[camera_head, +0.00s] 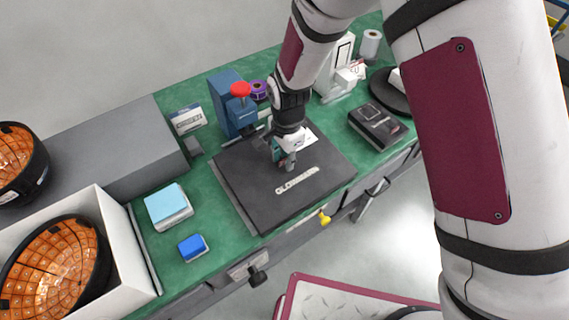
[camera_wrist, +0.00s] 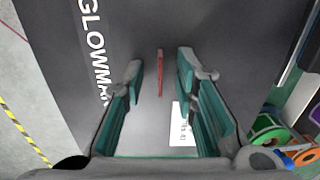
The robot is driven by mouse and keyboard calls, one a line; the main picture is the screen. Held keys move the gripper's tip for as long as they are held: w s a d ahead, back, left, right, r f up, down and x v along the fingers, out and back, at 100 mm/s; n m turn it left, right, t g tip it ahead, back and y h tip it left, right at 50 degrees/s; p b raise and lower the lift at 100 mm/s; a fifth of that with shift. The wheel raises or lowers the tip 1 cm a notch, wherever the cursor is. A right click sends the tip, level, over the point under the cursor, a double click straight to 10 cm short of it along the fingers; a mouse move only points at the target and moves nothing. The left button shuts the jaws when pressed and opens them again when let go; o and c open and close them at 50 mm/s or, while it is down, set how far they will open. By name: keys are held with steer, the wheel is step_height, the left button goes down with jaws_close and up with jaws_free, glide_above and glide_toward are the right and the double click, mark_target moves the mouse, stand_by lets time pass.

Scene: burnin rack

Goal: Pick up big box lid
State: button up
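The big box lid (camera_head: 248,190) is a flat dark grey slab lying on the green bench top, with white lettering along its front part. In the wrist view the lid (camera_wrist: 135,25) fills most of the picture, with large white letters at left, a small white label (camera_wrist: 181,130) and a thin red strip (camera_wrist: 160,75) standing out in its middle. My gripper (camera_head: 285,163) points down over the lid's middle. In the wrist view my gripper (camera_wrist: 161,68) is open, its teal-padded fingers on either side of the red strip with gaps to both. Whether the fingertips touch the lid is unclear.
Behind the lid stand a blue device with a red knob (camera_head: 240,89) and a purple roll (camera_head: 258,90). A black device (camera_head: 377,125) sits to the right. Light-blue (camera_head: 168,205) and blue (camera_head: 193,247) pads lie left. A white box (camera_head: 120,240) holds an orange-gridded bowl.

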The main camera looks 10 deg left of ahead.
jaws_close()
steer(key=shift+r, duration=0.15)
